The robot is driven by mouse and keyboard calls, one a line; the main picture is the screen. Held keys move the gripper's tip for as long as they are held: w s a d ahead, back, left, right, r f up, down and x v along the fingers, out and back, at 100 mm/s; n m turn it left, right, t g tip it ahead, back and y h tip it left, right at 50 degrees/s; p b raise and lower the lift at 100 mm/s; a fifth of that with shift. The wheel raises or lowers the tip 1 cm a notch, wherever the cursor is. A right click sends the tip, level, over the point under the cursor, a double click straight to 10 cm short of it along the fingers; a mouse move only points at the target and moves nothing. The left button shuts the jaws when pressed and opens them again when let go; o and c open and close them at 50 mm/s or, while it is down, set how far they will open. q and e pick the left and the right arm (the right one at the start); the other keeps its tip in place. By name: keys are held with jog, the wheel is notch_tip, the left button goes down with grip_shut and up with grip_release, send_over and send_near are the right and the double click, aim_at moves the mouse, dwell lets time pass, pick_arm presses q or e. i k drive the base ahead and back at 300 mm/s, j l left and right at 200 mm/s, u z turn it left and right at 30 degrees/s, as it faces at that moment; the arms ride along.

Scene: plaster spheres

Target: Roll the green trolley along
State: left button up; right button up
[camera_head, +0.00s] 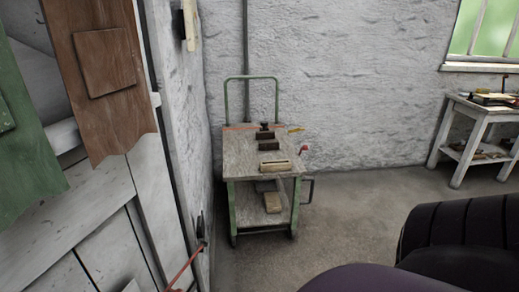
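The green trolley (233,158) stands in the corner, close to the left wall and the back wall. It has a green tube handle (226,100) rising at its far end, a worn wooden top and a lower shelf (247,212). Several small items lie on its top, among them a pale wooden block (275,165) near the front edge and dark pieces behind it. Another block (272,203) sits on the lower shelf. Neither of my grippers shows in the head view.
A white table (451,129) with items on it stands at the right under a window. Wooden boards (100,75) and a door-like panel fill the left side. Dark rounded shapes cover the lower right. Bare floor (350,205) lies right of the trolley.

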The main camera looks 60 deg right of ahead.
aim_at(245, 160)
jog(key=z, duration=1.7)
jog(key=i+l+u, duration=0.1)
jog(key=i+l, duration=0.3)
jog(key=l, duration=0.25)
jog(key=i+l+u, duration=0.15)
jog(key=l, duration=0.2)
jog(key=i+l+u, duration=0.1)
jog(key=l, duration=0.25)
jog(key=i+l+u, duration=0.1)
jog(key=i+l, duration=0.15)
jog(key=l, duration=0.15)
jog(key=i+l+u, duration=0.1)
jog(key=l, duration=0.25)
jog(key=i+l, duration=0.35)
jog(key=i+j+u, duration=0.1)
jog(key=i, duration=0.25)
